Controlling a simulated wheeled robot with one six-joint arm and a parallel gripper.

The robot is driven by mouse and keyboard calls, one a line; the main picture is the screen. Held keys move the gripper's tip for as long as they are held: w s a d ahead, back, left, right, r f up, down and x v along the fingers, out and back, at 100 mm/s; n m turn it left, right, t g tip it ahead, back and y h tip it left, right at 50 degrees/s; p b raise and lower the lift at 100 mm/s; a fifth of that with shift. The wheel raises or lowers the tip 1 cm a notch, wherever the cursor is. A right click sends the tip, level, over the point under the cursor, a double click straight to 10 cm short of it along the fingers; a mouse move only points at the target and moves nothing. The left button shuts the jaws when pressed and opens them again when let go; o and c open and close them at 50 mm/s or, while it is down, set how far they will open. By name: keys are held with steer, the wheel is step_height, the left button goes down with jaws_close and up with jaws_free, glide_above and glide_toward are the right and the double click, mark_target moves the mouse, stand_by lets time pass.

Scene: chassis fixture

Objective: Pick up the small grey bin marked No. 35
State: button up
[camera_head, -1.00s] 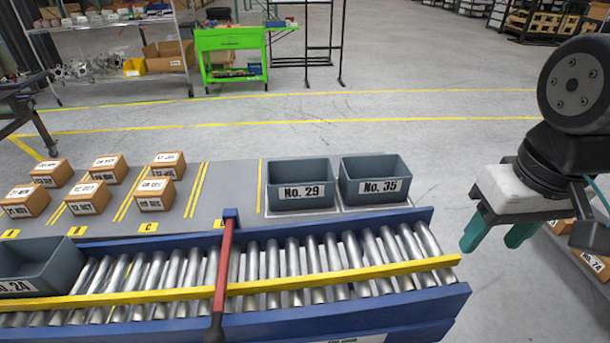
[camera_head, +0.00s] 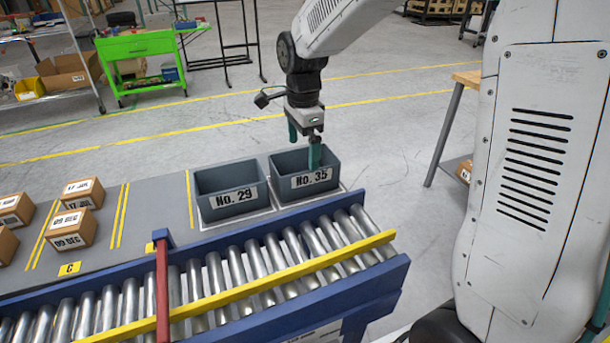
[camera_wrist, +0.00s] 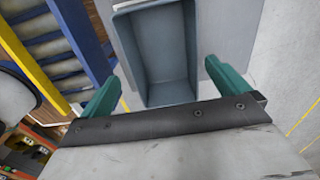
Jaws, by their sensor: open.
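The small grey bin marked No. 35 (camera_head: 308,189) stands upright on a light plate beside the conveyor, its label facing the rollers. It looks empty. My gripper (camera_head: 303,150) is open above it, fingers pointing down. One green finger shows against the bin's front side and the other near its back edge. In the wrist view a grey bin (camera_wrist: 166,52) lies between the open fingers (camera_wrist: 145,58), apart from them as far as I can see. Its label does not show there.
A matching bin marked No. 29 (camera_head: 231,205) stands close to the left. The blue roller conveyor (camera_head: 376,292) with a yellow rail (camera_head: 250,287) runs in front. Cardboard boxes (camera_head: 75,230) sit farther left. Floor behind the bins is clear.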

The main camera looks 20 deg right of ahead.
steer(key=f, duration=0.8)
steer(key=shift+w+d+f, duration=0.1)
steer(key=shift+w+d, duration=0.15)
steer(key=c, duration=0.8)
